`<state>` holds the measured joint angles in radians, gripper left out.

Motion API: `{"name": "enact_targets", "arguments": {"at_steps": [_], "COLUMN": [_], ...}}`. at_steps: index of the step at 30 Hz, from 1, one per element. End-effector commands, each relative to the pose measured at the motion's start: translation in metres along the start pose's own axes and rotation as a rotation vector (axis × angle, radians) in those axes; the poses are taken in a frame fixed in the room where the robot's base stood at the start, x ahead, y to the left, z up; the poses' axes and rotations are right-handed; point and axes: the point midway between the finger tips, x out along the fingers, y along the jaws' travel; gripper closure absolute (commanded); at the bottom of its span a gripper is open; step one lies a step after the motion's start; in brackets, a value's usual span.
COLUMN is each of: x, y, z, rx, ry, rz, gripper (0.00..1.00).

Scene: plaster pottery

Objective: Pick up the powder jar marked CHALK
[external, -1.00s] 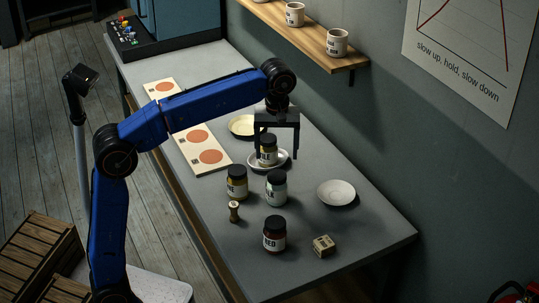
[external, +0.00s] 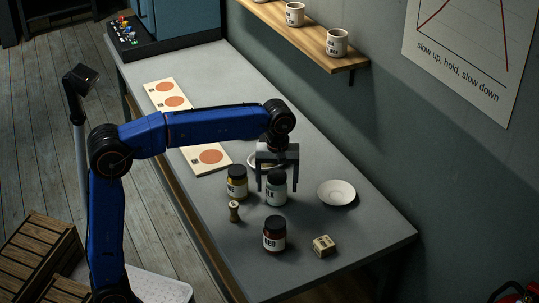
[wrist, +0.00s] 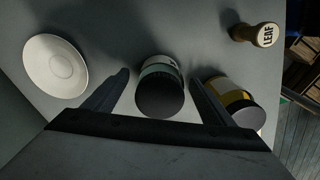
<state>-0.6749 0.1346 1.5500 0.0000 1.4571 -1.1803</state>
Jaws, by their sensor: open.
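A jar with a dark lid and a white label (external: 276,190) stands on the grey table; only the end of its label shows and seems to read "LK", which fits CHALK. My gripper (external: 276,189) is open above it, fingers pointing down, one on each side of its lid. In the wrist view the jar (wrist: 158,92) lies between the two fingertips, with gaps on both sides. A yellow-banded jar (external: 237,183) stands close to the left; the wrist view shows it (wrist: 238,103) just outside one finger.
A jar marked RED (external: 274,235), a small stamp (external: 234,211) and a small block (external: 323,246) are nearer the front. An empty white dish (external: 337,193) is to the right. Another dish (external: 252,161) is mostly hidden behind my gripper. Table right of the RED jar is mostly clear.

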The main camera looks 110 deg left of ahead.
Motion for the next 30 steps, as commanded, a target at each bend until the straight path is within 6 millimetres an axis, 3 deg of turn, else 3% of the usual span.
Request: {"name": "enact_targets", "arguments": {"at_steps": [6,13,21,30], "x": [0.019,0.02,0.019,0.014], "y": [0.0,0.0,0.0,0.0], "z": [0.0,0.0,0.0,0.0], "rx": [-0.001,-0.001,-0.001,0.0], "ry": [0.0,0.0,0.001,0.001], "rz": [0.001,0.002,0.003,0.004], "gripper": [0.23,0.23,0.8,0.8]}}
